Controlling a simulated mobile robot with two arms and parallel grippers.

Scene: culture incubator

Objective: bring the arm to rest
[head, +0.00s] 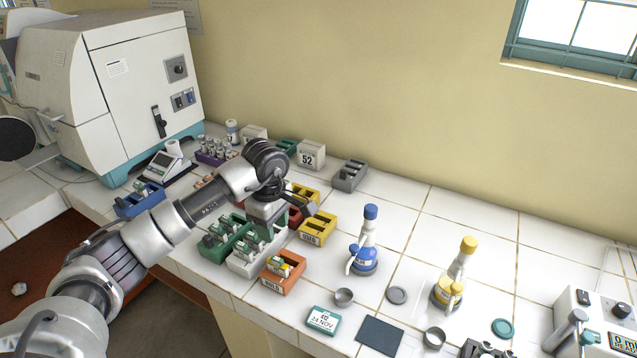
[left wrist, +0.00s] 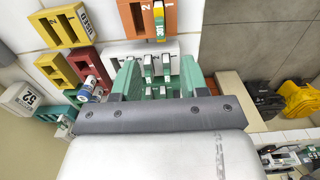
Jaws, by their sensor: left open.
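My left arm comes in from the left in the head view, and its gripper (head: 268,222) hangs over the group of small racks on the bench. In the left wrist view the two green fingers of the gripper (left wrist: 160,78) stand apart, with nothing clamped between them. A white rack (left wrist: 165,47) with several slim items shows beyond and between the fingers; it also shows in the head view (head: 243,266). Whether the fingers touch the rack cannot be told. My right gripper cannot be made out.
An orange rack (head: 283,287), a yellow rack (head: 318,230) and a green rack (head: 214,250) crowd the gripper. A blue-capped bottle (head: 365,255) and a yellow-capped bottle (head: 450,285) stand to the right. A large white incubator (head: 125,85) stands at the back left.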

